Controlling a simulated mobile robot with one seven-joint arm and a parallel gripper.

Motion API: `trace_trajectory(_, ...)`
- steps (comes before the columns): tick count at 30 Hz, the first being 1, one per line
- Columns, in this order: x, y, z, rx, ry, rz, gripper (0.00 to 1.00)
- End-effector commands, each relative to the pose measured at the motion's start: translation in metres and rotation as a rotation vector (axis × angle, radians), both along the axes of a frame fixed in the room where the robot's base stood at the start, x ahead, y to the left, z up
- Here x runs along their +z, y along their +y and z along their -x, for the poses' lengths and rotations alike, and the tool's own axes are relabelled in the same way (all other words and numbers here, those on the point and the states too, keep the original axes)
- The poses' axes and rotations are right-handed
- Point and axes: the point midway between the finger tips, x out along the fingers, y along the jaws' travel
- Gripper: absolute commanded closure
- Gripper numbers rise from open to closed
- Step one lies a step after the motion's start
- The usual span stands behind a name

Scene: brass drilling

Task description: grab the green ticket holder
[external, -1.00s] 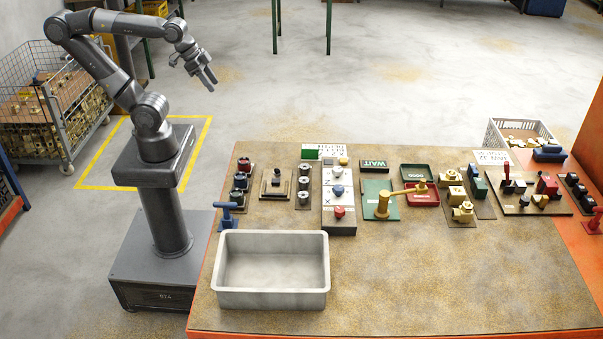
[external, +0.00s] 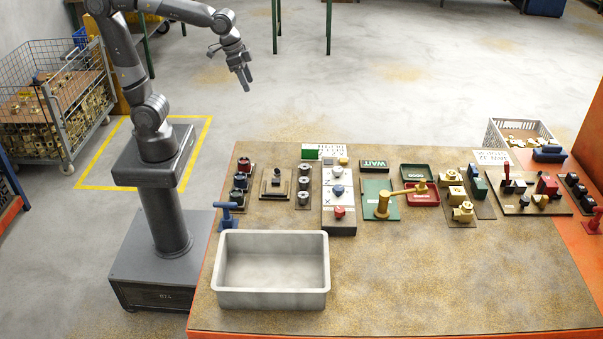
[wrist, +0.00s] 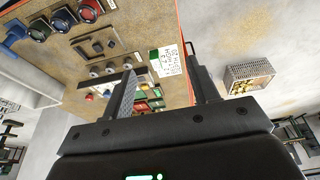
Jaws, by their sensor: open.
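The green ticket holder (external: 310,154) is a small green block at the back edge of the table, beside a white printed card (external: 333,150). In the wrist view the green holder (wrist: 153,56) and its white card (wrist: 169,61) show between my two fingers. My gripper (external: 244,82) is open and empty. It is in the air behind and to the left of the holder, well above the table and apart from it. In the wrist view my gripper's fingers (wrist: 160,77) stand wide apart.
A panel with knobs (external: 339,200) lies in front of the holder, and a black WAIT sign (external: 374,164) is to its right. A grey bin (external: 271,299) stands at the front left.

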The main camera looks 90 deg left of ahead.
Motion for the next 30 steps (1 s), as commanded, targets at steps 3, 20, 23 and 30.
trace_trajectory(3, -0.009, -0.007, -0.035, -0.003, 0.050, 0.000, 0.45)
trace_trajectory(20, -0.098, -0.043, -0.176, -0.005, 0.256, -0.011, 0.45)
trace_trajectory(23, -0.114, -0.048, -0.191, -0.006, 0.279, -0.014, 0.45)
trace_trajectory(30, -0.136, -0.053, -0.204, -0.005, 0.304, -0.017, 0.45)
